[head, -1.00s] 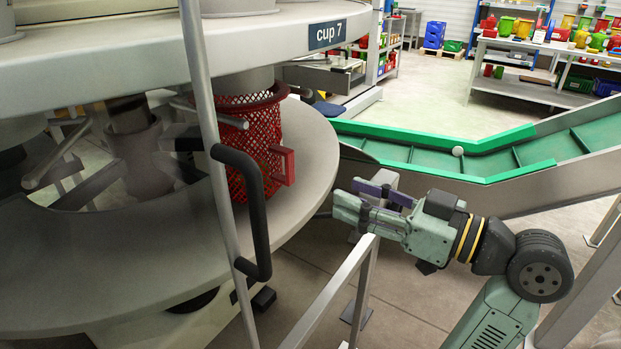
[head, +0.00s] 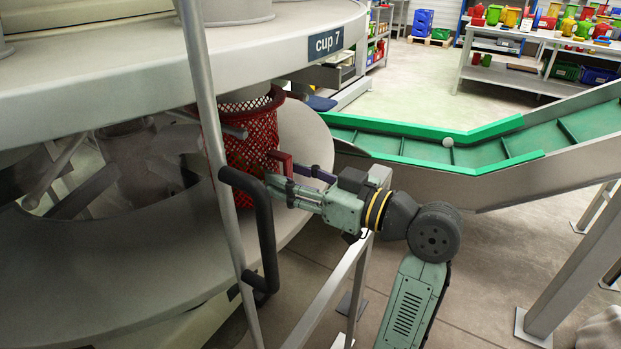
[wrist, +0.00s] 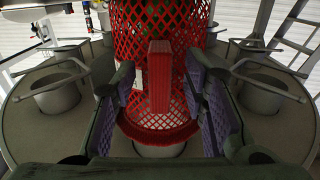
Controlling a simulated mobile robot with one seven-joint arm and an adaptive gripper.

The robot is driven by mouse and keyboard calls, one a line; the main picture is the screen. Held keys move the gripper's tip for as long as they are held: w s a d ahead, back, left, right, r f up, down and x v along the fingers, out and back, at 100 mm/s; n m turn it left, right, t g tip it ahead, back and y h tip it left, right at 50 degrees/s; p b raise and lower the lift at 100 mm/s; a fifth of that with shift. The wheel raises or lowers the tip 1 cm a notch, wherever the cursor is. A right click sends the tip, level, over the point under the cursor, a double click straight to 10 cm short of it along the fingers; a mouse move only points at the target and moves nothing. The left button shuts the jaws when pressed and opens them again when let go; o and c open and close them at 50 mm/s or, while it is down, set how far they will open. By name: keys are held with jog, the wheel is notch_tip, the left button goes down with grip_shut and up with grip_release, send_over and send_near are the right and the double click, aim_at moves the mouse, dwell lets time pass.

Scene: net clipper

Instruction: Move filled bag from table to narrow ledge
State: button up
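The red mesh bag (head: 243,145) stands on the round grey table (head: 306,150) below the "cup 7" sign. A red block-like handle (head: 279,162) sticks out from its side toward my gripper (head: 283,178). In the wrist view, the bag (wrist: 133,38) is straight ahead and something greenish shows through its mesh. My gripper is open, with one purple-padded finger on each side of the handle (wrist: 160,75). Gaps show between the handle and both pads. The bag's far side is hidden. I cannot tell which surface is the narrow ledge.
A metal post (head: 205,110) with a black curved handle (head: 262,225) stands in front of the table. A metal rail (head: 325,300) runs below my arm. A green conveyor (head: 390,146) lies to the right. The upper ring (head: 200,75) overhangs the bag.

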jog(key=shift+w+a, duration=0.15)
jog(key=shift+a, duration=0.05)
jog(key=shift+c, duration=0.6)
grip_shut()
dwell(0.7)
jog(key=shift+r, duration=0.2)
jog(key=shift+d, duration=0.1)
